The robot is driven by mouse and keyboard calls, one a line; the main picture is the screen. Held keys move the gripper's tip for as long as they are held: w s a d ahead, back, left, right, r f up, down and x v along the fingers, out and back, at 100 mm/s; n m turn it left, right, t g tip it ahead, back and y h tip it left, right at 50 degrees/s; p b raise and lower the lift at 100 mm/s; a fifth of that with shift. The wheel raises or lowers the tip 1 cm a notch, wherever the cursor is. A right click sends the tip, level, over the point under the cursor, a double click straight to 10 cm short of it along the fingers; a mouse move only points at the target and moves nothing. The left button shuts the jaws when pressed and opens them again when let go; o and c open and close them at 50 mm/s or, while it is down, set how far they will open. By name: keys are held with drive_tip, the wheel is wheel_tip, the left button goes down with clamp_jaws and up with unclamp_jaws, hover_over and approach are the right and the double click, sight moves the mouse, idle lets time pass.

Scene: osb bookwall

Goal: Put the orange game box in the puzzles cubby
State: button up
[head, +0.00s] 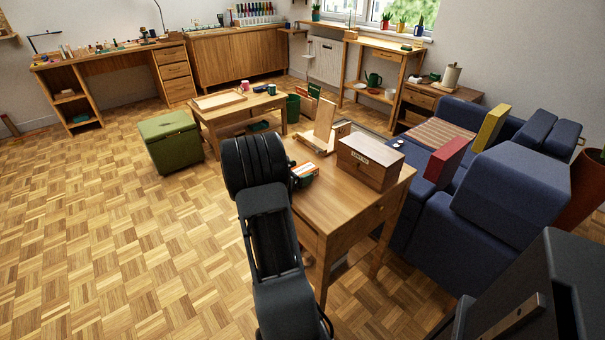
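A small box with orange and white faces (306,169) shows at the left edge of the near wooden table, just right of my arm. My arm hides part of its left side. I cannot tell whether it rests on the table or is touched by my gripper. My gripper is mostly hidden behind my dark arm; only a dark bit (293,181) shows beside the orange box, and its fingers cannot be made out. A wooden box with a small pale label (360,157) stands on the same table, to the right; the label is too small to read. No cubby marked puzzles can be made out.
The near table (335,205) also holds a wooden stand (324,125) at its back. A blue sofa (510,185) with red and yellow cushions is close on the right. A green pouf (170,143) and low table (245,110) stand behind. Parquet floor at left is clear.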

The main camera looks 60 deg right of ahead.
drive_tip(key=c, duration=1)
